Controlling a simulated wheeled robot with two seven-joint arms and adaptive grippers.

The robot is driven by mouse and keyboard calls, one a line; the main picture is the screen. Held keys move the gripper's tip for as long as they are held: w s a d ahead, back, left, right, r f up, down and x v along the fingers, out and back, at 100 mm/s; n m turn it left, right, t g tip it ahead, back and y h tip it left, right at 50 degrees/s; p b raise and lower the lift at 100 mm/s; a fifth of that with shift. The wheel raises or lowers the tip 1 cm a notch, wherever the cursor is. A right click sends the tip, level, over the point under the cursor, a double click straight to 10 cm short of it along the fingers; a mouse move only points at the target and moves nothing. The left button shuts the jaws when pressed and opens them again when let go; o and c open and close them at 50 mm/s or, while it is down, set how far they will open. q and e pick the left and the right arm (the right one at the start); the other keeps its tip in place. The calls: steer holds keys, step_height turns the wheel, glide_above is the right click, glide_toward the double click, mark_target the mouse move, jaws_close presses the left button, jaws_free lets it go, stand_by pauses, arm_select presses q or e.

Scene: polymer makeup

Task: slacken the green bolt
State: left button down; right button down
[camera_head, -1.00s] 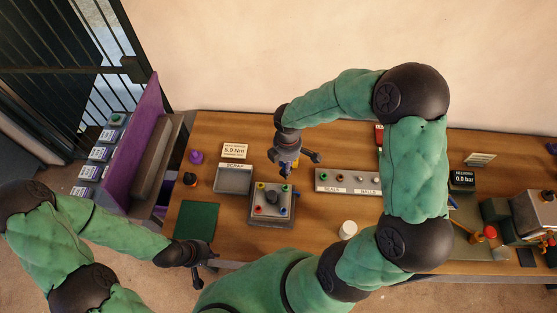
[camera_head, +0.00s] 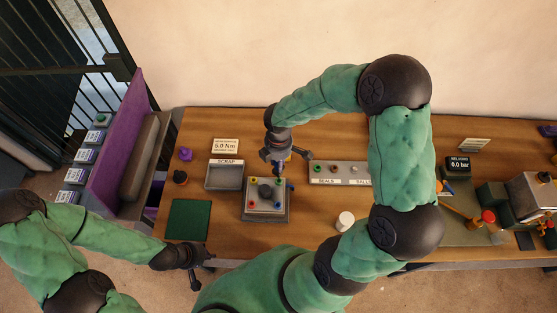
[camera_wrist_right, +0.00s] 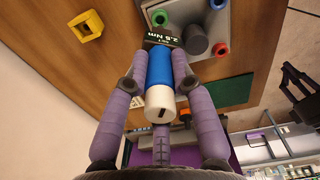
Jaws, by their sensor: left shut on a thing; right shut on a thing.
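The plate (camera_head: 247,215) on the bench carries a dark round post and coloured bolts near its corners. My right gripper (camera_head: 283,160) is above the plate's far edge, shut on a blue and white driver (camera_wrist_right: 160,75) with a display reading 2.5 Nm. The driver's tip is hidden.
A scrap tray (camera_head: 210,184) and a 5.0 Nm sign (camera_head: 226,145) stand left of and behind the plate. A seals and balls tray (camera_head: 342,182) is to the right. A white cup (camera_head: 345,221) stands nearer. A green mat (camera_head: 188,219) lies front left. A yellow block (camera_wrist_right: 87,26) is nearby.

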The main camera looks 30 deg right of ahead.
steer(key=shift+f+b, duration=0.4)
steer(key=shift+f, duration=0.4)
steer(key=shift+f+b, duration=0.85)
steer(key=shift+f, duration=0.2)
stand_by(1.0)
steer(key=c, duration=1)
jaws_free()
steer(key=shift+o, duration=0.2)
steer(key=shift+r, duration=0.15)
step_height(320, 180, up, 12)
steer(key=shift+f, duration=0.15)
